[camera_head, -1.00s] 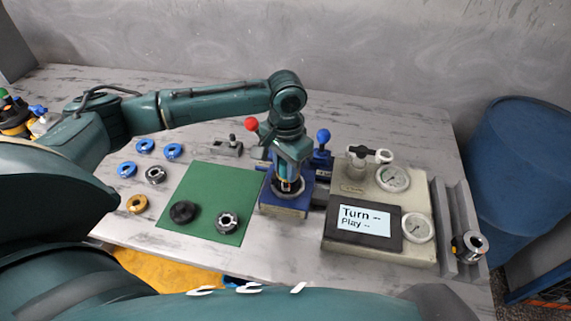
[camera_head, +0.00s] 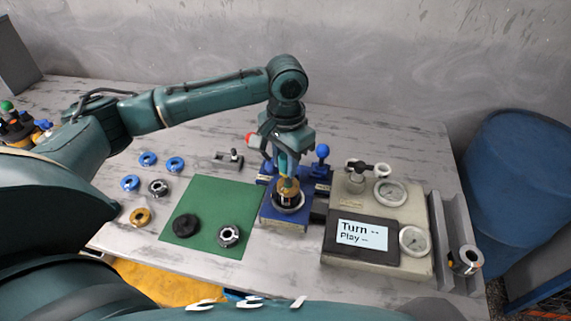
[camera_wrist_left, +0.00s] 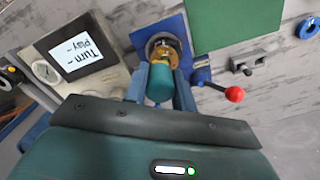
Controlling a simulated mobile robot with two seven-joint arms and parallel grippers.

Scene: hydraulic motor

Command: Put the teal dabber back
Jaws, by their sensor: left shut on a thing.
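My left gripper (camera_head: 285,166) is shut on the teal dabber, directly above the blue fixture (camera_head: 283,219). In the left wrist view the dabber's teal body (camera_wrist_left: 159,84) sits between the two fingers. A brass-coloured part (camera_head: 288,188) shows below the fingers, over the round opening of the fixture. I cannot tell whether it belongs to the dabber or touches the fixture. At the far left edge stand bottles (camera_head: 14,125) with coloured tops, partly hidden by my arm. My right gripper is not in view.
A green mat (camera_head: 206,208) holds a black ring and a metal ring. Several blue, grey and gold rings (camera_head: 140,217) lie left of it. A gauge box with a screen (camera_head: 362,235) stands right of the fixture. Red and blue ball levers (camera_head: 322,151) rise close to the gripper.

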